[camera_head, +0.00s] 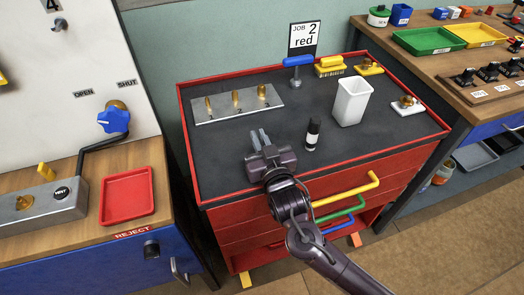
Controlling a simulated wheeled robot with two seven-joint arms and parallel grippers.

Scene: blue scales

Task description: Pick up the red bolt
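I cannot make out a bolt that is clearly red. A metal plate (222,113) on the red cabinet's dark top holds three upright brass-coloured pegs, with the middle one (236,98) beside a number 2. My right gripper (261,138) hovers over or near the cabinet top, in front of the plate and left of a small black bottle (312,133). Its two fingers point away from me and look close together. Nothing shows between them, and any gap is too small to judge. My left gripper is not in view.
A sign (304,37) reads "JOB 2 red". A white cup (351,102), a blue-handled tool (297,63) and brass-knobbed pieces stand on the cabinet (440,128). A red tray (127,195) labelled REJECT is at left. Green (424,41) and yellow trays are at right.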

